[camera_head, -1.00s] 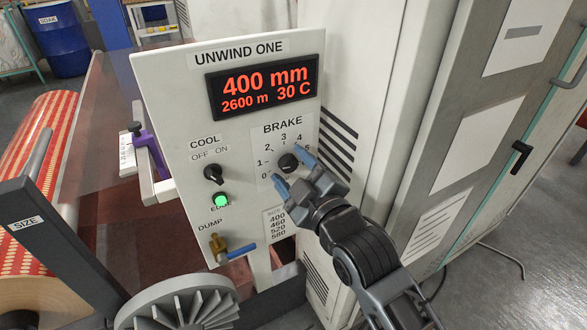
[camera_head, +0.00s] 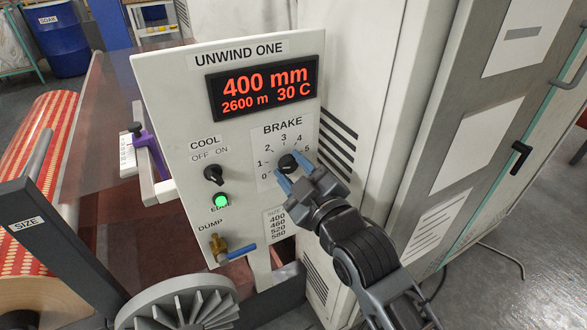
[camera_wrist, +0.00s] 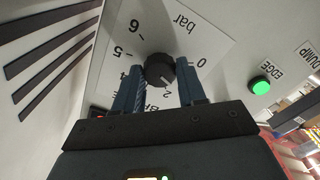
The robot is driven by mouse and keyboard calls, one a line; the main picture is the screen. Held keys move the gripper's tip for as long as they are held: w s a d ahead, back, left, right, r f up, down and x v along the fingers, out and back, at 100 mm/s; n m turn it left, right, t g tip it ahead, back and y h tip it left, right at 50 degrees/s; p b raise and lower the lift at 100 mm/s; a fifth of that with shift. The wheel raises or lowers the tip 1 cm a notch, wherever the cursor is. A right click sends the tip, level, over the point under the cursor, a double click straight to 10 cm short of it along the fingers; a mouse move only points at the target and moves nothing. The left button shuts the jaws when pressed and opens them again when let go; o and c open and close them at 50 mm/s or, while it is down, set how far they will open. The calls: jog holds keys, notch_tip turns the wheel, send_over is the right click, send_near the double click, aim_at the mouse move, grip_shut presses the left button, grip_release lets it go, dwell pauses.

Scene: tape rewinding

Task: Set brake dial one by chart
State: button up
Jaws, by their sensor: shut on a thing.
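The brake dial (camera_head: 288,162) is a round black knob on the scale plate (camera_head: 266,181) of the unwind panel. The dial (camera_wrist: 160,70) shows a white mark in the wrist view, pointing roughly toward the 2. My gripper (camera_head: 293,178) is shut on the dial, with one blue-grey finger on each side; it also shows in the wrist view (camera_wrist: 158,86). The display (camera_head: 265,86) reads 400 mm, 2600 m, 30 C.
Left of the dial are the cool switch (camera_head: 213,174), a lit green edge button (camera_head: 222,200) and the dump valve (camera_head: 219,246) with a blue lever. A grey handwheel (camera_head: 177,305) stands low in front. A cabinet (camera_head: 437,150) rises close on the right.

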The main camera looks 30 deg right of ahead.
jog(key=m+p, duration=0.1)
jog(key=m, duration=0.5)
dwell(0.3)
jog(key=shift+m, duration=0.3)
jog(key=o, duration=1)
jog(key=shift+o, duration=0.2)
jog(key=s, duration=0.8)
